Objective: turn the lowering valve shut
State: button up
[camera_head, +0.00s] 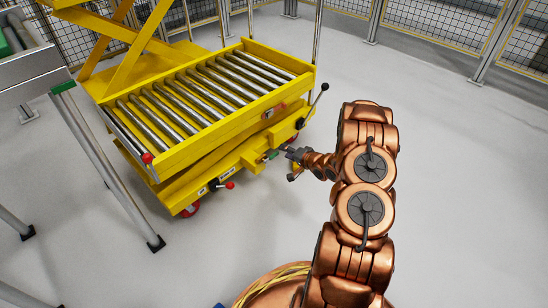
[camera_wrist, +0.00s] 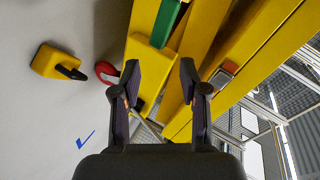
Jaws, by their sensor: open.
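The yellow lift cart (camera_head: 205,95) with a roller top stands left of my arm. My gripper (camera_head: 291,153) is beside its near side; in the wrist view my gripper (camera_wrist: 160,72) is open, with nothing held between its two dark fingers. A red, ring-like part (camera_wrist: 107,72) lies just left of the left fingertip. A green block (camera_wrist: 165,22) on yellow metal lies beyond the fingertips. In the head view a red knob (camera_head: 229,185) sits lower on the cart's side. I cannot tell which of these is the lowering valve.
A yellow pedal-like part (camera_wrist: 58,62) with a black end stands over the floor at left in the wrist view. A black-knobbed lever (camera_head: 325,86) rises from the cart's right end. Open floor (camera_head: 450,170) lies right.

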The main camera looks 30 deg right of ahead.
aim_at(275, 156)
jog(key=shift+s+a+f+m+t+y, duration=1.3)
jog(key=shift+s+m+t, duration=0.4)
jog(key=shift+s+t, duration=0.3)
jog(key=shift+b+x, duration=1.9)
jog(key=shift+x, duration=1.95)
jog(key=shift+d, duration=0.15)
grip_shut()
